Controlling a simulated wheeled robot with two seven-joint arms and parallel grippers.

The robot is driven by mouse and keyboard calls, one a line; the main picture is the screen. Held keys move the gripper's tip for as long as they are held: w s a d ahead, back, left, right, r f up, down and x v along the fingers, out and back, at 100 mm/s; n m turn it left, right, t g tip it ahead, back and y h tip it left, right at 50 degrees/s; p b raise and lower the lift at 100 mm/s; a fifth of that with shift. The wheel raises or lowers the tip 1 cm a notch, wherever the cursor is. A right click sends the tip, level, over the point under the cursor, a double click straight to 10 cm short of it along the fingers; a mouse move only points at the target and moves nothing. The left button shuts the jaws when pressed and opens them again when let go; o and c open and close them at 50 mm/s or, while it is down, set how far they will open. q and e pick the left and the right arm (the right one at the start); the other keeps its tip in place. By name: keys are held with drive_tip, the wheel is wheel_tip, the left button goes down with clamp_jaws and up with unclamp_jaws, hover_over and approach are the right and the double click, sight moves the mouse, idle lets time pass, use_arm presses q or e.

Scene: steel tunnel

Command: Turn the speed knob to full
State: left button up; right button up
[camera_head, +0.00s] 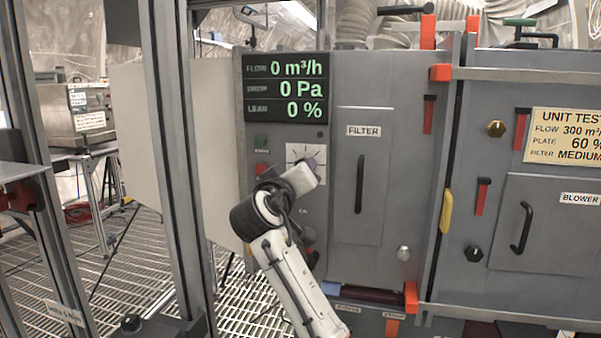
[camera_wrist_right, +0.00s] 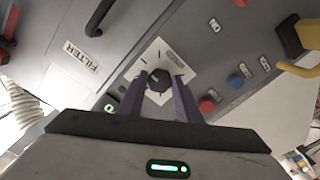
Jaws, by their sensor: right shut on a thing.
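The speed knob (camera_wrist_right: 158,82) is a dark round knob on a white dial plate (camera_wrist_right: 147,61) in the right wrist view. The two purple-grey fingers of my right gripper (camera_wrist_right: 161,78) stand on either side of it and are shut on it. In the head view the dial plate (camera_head: 304,150) shows behind my right gripper (camera_head: 312,166), which hides most of the knob. The knob's exact pointer position is hard to read. My left gripper is not in view.
A display (camera_head: 286,88) above the dial reads 0 m³/h, 0 Pa and 0 %. The filter door handle (camera_head: 360,184) stands out to the right. A sign (camera_head: 566,136) lists unit test values.

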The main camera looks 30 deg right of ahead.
drive_tip(key=o, duration=1)
drive_tip(key=shift+o, duration=0.2)
drive_tip(key=shift+a, duration=0.1)
drive_tip(key=v, duration=1)
